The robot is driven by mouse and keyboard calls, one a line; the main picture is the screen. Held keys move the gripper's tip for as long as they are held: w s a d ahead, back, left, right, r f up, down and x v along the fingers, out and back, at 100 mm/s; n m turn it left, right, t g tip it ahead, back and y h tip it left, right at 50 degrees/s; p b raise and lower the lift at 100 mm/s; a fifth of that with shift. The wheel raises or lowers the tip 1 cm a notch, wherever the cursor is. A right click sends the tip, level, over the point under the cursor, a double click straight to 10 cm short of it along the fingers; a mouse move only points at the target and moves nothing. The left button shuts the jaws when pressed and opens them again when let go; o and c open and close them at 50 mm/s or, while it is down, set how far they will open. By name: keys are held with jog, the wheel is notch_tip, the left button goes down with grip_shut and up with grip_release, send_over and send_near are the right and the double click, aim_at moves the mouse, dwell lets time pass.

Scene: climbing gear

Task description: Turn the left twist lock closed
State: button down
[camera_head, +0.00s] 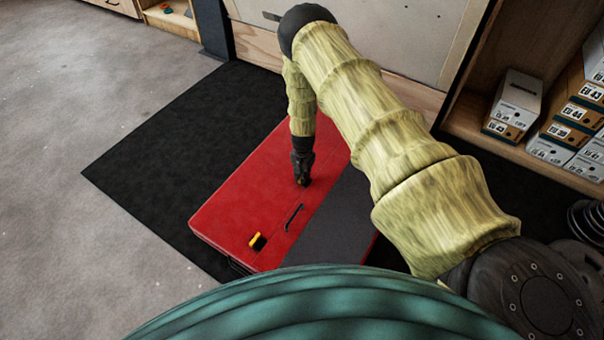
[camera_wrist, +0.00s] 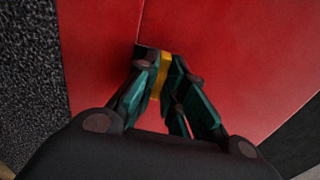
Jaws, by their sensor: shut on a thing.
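A red case (camera_head: 235,205) lies on a black mat, with its red face up. My gripper (camera_head: 303,181) reaches down to this face near its far part. In the wrist view, my gripper (camera_wrist: 158,72) is shut on a twist lock (camera_wrist: 160,72) with a yellow grip and a dark base. The fingers are on both sides of the yellow grip and hide part of it. In the head view this lock is hidden by the gripper. A second yellow and black twist lock (camera_head: 257,241) sits free at the near end of the case.
A dark handle (camera_head: 294,217) lies between the two locks, beside a dark grey strip (camera_head: 325,225) on the case. The black mat (camera_head: 165,160) is clear to the left. Shelves with shoe boxes (camera_head: 515,105) stand at the right, and a pale panel (camera_head: 390,35) stands behind.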

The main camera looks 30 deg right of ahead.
jog(key=shift+a, duration=0.1)
jog(key=c, duration=1.5)
grip_release()
jog(key=shift+r, duration=0.1)
notch_tip(320, 180, up, 12)
